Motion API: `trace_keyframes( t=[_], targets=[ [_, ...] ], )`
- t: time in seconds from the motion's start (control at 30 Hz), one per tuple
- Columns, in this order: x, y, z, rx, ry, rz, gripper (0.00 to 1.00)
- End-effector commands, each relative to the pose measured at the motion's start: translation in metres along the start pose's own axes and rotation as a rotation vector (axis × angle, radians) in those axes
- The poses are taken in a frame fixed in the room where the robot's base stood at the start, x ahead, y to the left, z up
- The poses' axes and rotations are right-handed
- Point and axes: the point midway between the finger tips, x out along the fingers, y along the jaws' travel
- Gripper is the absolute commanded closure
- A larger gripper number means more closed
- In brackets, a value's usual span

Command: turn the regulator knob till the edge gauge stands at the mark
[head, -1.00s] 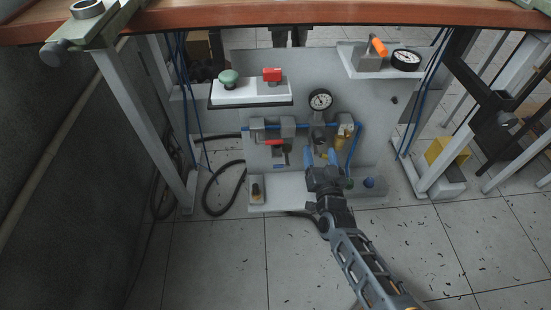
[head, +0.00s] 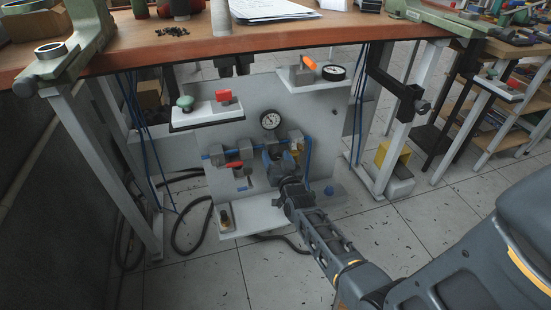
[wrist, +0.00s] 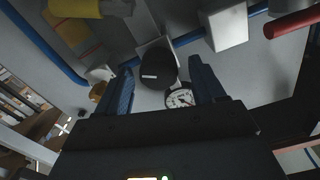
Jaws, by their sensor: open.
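The regulator knob (wrist: 158,65) shows in the wrist view as a dark round knob with a small pale label. My gripper (wrist: 163,85) is open, one blue finger on each side of the knob, with gaps visible. In the head view my gripper (head: 279,160) is at the valve row, below a round gauge, and hides most of the knob. That white-faced gauge (head: 270,120) also shows in the wrist view, partly covered by my gripper (wrist: 180,98). A second gauge (head: 335,72) sits on the upper right shelf. I cannot tell which is the edge gauge, nor read needle or mark.
A red lever (head: 235,165) and blue tubing (head: 307,155) flank the valve row. A shelf (head: 215,112) with a green button and red switch is at upper left. The workbench (head: 200,42) overhangs the panel. A yellow block (head: 393,157) stands right; floor in front is open.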

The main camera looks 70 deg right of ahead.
Motion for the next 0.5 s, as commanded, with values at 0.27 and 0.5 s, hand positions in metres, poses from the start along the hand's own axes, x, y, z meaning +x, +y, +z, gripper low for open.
trace_keyframes(
  t=[0.27,0.5],
  targets=[
    [0.0094,0.0,-0.0001,0.0,0.0,0.0,0.31],
    [0.0091,-0.0001,-0.0001,0.0,0.0,0.0,0.42]
  ],
)
